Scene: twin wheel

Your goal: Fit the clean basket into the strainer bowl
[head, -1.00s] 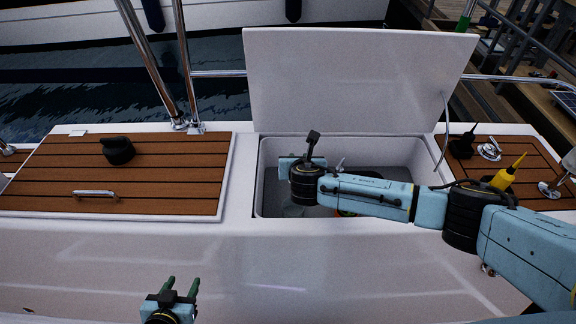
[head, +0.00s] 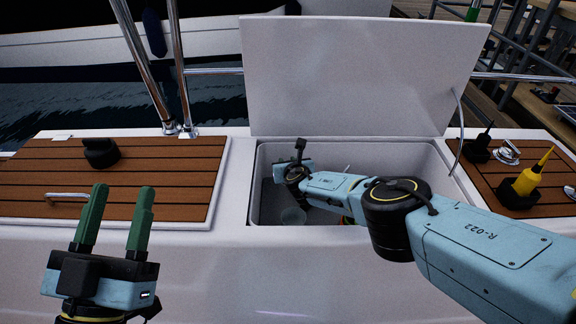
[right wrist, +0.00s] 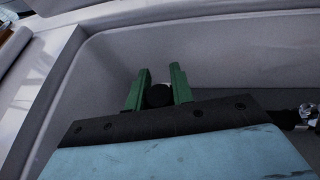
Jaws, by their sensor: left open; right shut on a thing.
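My right gripper (right wrist: 160,70) is inside the open white locker, shut on a dark round thing (right wrist: 158,95) between its green fingers. Only this rounded dark end shows, so I cannot tell whether it is part of the basket. In the head view my right wrist and forearm hide the fingers and the held thing. My left gripper (head: 122,192) is open and empty, fingers up, in front of the left deck.
The locker's walls (head: 420,160) stand close around my right wrist, and its raised lid (head: 360,75) is behind. A black round cap (head: 101,153) sits on the left teak deck. A yellow-topped bottle (head: 524,184) and a black bottle (head: 482,148) stand on the right deck.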

